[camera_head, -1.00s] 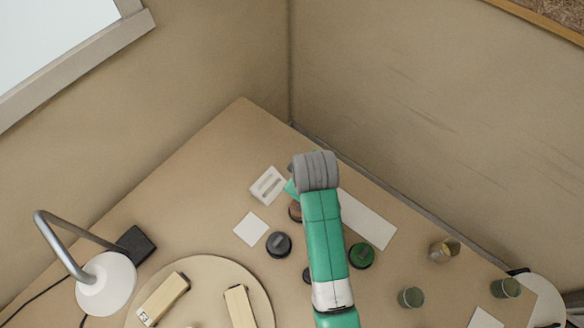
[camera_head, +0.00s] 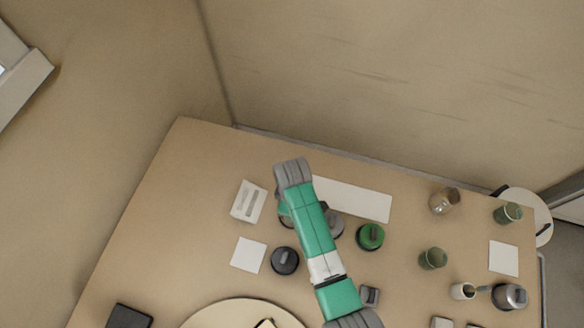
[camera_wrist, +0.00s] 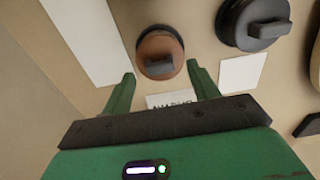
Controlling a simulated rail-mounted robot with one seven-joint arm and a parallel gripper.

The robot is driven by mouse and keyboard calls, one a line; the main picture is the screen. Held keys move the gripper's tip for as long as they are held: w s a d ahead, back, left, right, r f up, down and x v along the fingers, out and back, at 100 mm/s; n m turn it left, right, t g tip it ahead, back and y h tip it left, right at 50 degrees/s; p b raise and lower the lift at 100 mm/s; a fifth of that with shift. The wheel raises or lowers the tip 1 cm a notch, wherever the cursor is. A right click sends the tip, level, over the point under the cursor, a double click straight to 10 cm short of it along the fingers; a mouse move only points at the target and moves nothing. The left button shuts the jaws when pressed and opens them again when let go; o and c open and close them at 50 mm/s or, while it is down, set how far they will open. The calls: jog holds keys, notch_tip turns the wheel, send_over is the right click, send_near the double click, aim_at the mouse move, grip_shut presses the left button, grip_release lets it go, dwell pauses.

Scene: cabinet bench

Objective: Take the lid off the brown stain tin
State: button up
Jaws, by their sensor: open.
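The brown stain tin (camera_wrist: 160,54) shows in the wrist view, with a brown round lid and a raised grey grip block on it. My gripper (camera_wrist: 162,84) is open, with one green finger on each side in the picture. The tin lies just beyond the fingertips, roughly centred between them. Nothing is between the fingers, and I see no contact with the lid. In the head view my arm covers most of the tin's area, and I cannot make the tin out clearly there.
A black-lidded tin (camera_head: 285,260) stands close by, also in the wrist view (camera_wrist: 254,22). A green-lidded tin (camera_head: 370,237) and a grey one (camera_head: 334,225) are right of my arm. A white slotted block (camera_head: 248,202) and a white card (camera_head: 248,255) lie left. Several cups stand at right.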

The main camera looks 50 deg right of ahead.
notch_tip(320, 180, down, 2)
jog(key=c, duration=1.1)
jog(key=shift+o, duration=0.2)
jog(key=shift+r, duration=0.5)
jog(key=r, duration=0.1)
jog(key=r+p, duration=0.1)
jog(key=r, duration=0.1)
jog(key=shift+s, duration=0.35)
jog(key=s+r+p, duration=0.1)
jog(key=s+p, duration=0.1)
jog(key=s, duration=1.3)
jog(key=shift+s+d, duration=0.15)
jog(key=shift+d, duration=0.2)
